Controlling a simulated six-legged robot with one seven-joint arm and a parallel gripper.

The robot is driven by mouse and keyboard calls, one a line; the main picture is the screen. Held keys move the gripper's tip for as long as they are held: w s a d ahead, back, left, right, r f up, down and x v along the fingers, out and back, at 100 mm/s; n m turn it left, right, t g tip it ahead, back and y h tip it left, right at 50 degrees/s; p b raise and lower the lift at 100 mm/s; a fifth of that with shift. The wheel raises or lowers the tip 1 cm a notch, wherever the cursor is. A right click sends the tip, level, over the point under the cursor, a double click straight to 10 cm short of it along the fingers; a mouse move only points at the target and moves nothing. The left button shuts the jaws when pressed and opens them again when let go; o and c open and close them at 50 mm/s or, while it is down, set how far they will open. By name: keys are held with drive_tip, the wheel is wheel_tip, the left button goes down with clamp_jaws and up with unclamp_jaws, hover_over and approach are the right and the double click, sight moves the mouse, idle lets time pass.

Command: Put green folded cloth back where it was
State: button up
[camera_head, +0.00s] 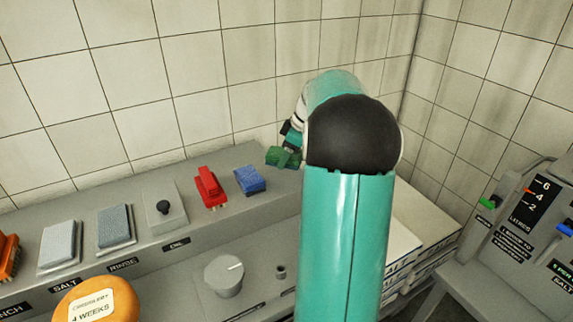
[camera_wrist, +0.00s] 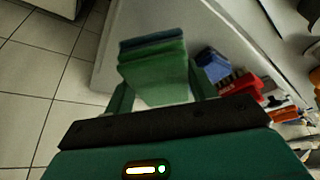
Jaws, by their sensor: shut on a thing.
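The green folded cloth (camera_head: 280,158) is at the right end of the grey ledge in the head view, beside the blue folded cloth. My gripper (camera_head: 290,143) is shut on it, mostly hidden behind my arm. In the wrist view my gripper (camera_wrist: 160,88) has one finger on each side of the green folded cloth (camera_wrist: 158,78). A darker bluish band shows at the cloth's far edge there. I cannot tell whether the cloth touches the ledge.
The blue folded cloth (camera_head: 250,180), a red object (camera_head: 211,187) and grey pads (camera_head: 115,228) line the ledge (camera_head: 150,258). An orange cheese wheel (camera_head: 95,300) is at front left. White stacked slabs (camera_head: 400,243) and a lever panel (camera_head: 520,225) are at right.

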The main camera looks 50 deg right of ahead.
sight(287, 173)
drive_tip(key=shift+w+d+f, duration=0.4)
drive_tip(key=shift+f, duration=0.25)
wheel_tip(287, 173, down, 3)
drive_tip(key=shift+w+d+f, duration=0.1)
drive_tip(key=shift+w+d, duration=0.05)
drive_tip(key=shift+f, duration=0.15)
drive_tip(key=shift+f, duration=0.3)
